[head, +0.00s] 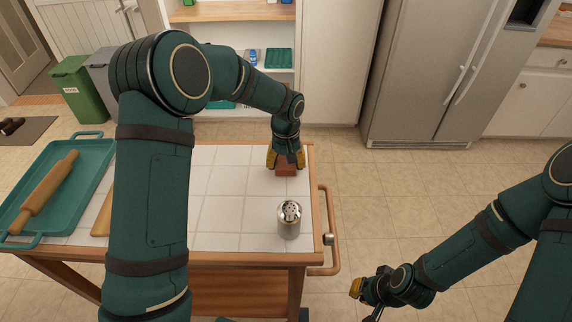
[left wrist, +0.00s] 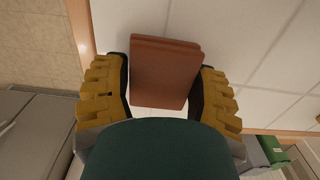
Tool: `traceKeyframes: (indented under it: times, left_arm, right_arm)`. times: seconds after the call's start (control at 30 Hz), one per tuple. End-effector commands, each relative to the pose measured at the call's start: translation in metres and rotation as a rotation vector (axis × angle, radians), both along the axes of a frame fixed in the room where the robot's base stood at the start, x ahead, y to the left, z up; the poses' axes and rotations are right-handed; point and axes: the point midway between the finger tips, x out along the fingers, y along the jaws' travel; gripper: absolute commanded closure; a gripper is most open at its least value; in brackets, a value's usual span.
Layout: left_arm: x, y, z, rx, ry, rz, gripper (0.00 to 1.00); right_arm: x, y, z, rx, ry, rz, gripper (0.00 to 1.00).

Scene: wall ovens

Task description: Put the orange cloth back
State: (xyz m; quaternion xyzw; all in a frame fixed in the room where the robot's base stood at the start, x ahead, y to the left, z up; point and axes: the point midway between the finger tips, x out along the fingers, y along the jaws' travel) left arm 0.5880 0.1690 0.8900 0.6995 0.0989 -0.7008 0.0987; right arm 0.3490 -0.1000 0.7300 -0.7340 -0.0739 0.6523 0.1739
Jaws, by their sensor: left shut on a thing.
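The orange cloth (head: 286,170) is a small folded reddish-orange block at the far right part of the white-tiled cart top. My left gripper (head: 286,158) points down over it and is shut on it. In the left wrist view, the folded cloth (left wrist: 165,70) sits between the two yellow-padded fingers of the left gripper (left wrist: 160,95), with its layered edges showing. I cannot tell whether the cloth touches the tiles. My right gripper (head: 365,294) is off the cart's right side, low in the head view; its finger opening is unclear.
A metal shaker (head: 289,222) stands on the tiled cart top (head: 232,213), nearer than the cloth. A teal tray (head: 88,183) with a rolling pin (head: 50,192) lies at the left. The cart's handle (head: 329,220) juts right. White shelves (head: 235,38) and a fridge (head: 425,75) stand behind.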

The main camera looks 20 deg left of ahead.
Motion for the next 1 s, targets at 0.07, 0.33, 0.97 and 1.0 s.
traceKeyframes:
  times: [0.07,0.33,0.97,1.0]
  left_arm:
    - [0.0,0.0,-0.004,0.0,-0.001,0.0,0.71]
    - [0.0,0.0,-0.005,0.0,-0.001,0.0,0.71]
    - [0.001,0.0,0.006,0.0,-0.004,0.0,0.07]
    - [0.001,0.0,0.012,0.0,-0.004,0.0,0.07]
  right_arm:
    - [0.0,0.0,-0.001,0.0,-0.001,0.0,1.0]
    - [0.0,0.0,-0.002,0.0,-0.001,0.0,1.0]
    - [0.0,0.0,0.002,0.0,0.0,0.0,1.0]
    - [0.0,0.0,0.003,0.0,0.0,0.0,1.0]
